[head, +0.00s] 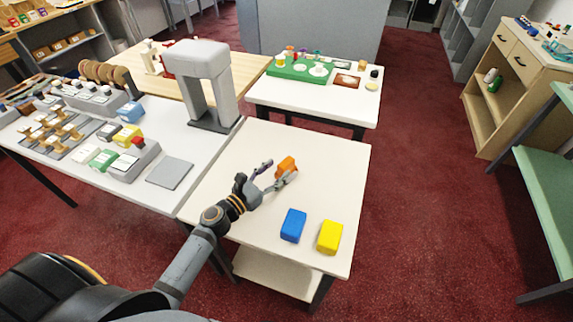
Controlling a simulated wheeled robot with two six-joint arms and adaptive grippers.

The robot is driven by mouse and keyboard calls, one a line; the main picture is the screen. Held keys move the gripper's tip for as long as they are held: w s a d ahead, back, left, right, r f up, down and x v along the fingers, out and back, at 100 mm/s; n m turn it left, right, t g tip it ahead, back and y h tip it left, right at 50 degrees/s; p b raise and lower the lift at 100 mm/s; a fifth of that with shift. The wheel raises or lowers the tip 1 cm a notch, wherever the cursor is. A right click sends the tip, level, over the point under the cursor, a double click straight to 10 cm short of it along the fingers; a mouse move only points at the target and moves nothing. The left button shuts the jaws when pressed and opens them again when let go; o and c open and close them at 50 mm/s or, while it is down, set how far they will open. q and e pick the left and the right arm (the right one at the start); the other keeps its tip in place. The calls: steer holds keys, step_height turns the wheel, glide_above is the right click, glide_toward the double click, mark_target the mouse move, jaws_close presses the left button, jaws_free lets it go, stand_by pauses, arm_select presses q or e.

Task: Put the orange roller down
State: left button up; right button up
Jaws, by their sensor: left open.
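An orange roller (286,164) is on or just above the white table (338,190), in the middle of the head view. My left gripper (281,173) reaches in from the lower left, and its fingers are spread apart right at the roller's near side. The fingers partly cover the roller. I cannot tell whether they touch it. My right gripper does not show.
A blue block (293,225) and a yellow block (330,237) stand near the table's front edge, right of my arm. A grey arch-shaped stand (194,60) is behind to the left. A grey square pad (170,172) lies on the left counter. The table's right side is clear.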

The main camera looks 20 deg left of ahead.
mark_target(292, 159)
arm_select(q)
steer(key=shift+w+d+r, duration=0.1)
steer(key=shift+w+r, duration=0.05)
steer(key=shift+w, duration=0.1)
steer(key=x, duration=0.1)
steer(key=p+x, duration=0.1)
steer(key=x, duration=0.2)
steer(key=shift+w+d+f+p, duration=0.25)
steer(key=shift+w+f+p, duration=0.05)
steer(key=shift+w+f, duration=0.1)
steer(key=shift+s, duration=0.15)
steer(key=shift+c, duration=0.7)
jaws_close()
